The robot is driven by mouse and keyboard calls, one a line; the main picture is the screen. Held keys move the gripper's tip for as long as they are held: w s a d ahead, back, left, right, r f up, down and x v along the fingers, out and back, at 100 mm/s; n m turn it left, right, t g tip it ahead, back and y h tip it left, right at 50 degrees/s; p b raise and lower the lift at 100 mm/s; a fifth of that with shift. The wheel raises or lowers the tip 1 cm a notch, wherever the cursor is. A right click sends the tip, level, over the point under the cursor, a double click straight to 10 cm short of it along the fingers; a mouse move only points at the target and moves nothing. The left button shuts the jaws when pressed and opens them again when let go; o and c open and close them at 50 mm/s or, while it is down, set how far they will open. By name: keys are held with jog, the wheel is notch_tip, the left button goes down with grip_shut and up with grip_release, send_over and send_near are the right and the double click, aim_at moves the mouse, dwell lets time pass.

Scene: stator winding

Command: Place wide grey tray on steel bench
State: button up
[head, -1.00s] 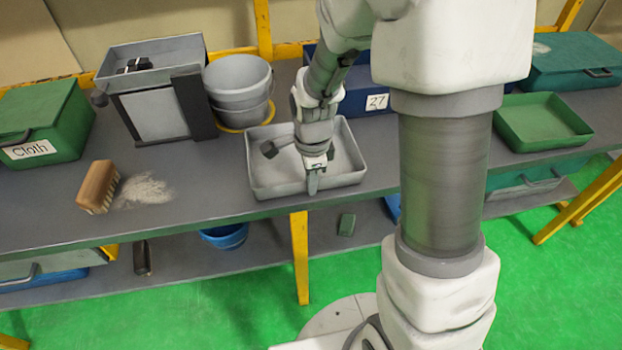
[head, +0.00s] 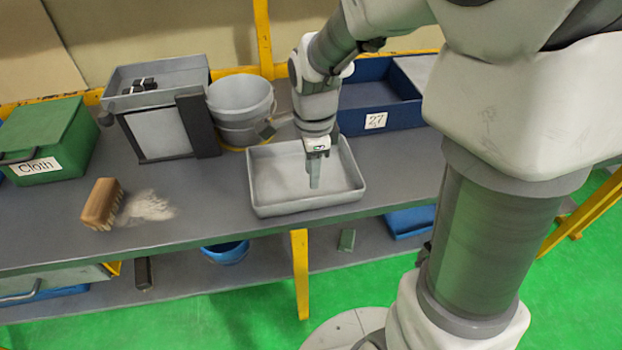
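The wide grey tray (head: 270,202) sits flat on the steel bench (head: 215,205), near its front edge. It is shallow and rectangular, and the inside that shows looks empty. My gripper (head: 314,182) points down over the tray's inside, with the fingers behind the near rim in this view. I see the fingers edge-on as one narrow shape, so I cannot tell whether they are open or shut, or whether they touch the tray. My wrist hides part of the tray's back wall.
A grey bucket (head: 240,105) and a grey bin (head: 160,78) stand behind and left. A blue box (head: 372,95) labelled 27 is behind right. A green Cloth box (head: 45,140) and a brush (head: 101,204) by pale dust (head: 147,205) lie left.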

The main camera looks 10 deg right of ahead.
jog(key=s+d+r+n+t, duration=0.1)
jog(key=s+r+n+t, duration=0.1)
jog(key=s+r+n, duration=0.5)
jog(key=s+d+r+n+t, duration=0.2)
jog(key=s+r+n, duration=0.5)
jog(key=n, duration=0.4)
jog(key=shift+s+d+t, duration=0.15)
jog(key=shift+d+t, duration=0.15)
jog(key=shift+r, duration=0.15)
jog(key=shift+r+p, duration=0.6)
jog(key=shift+p, duration=0.1)
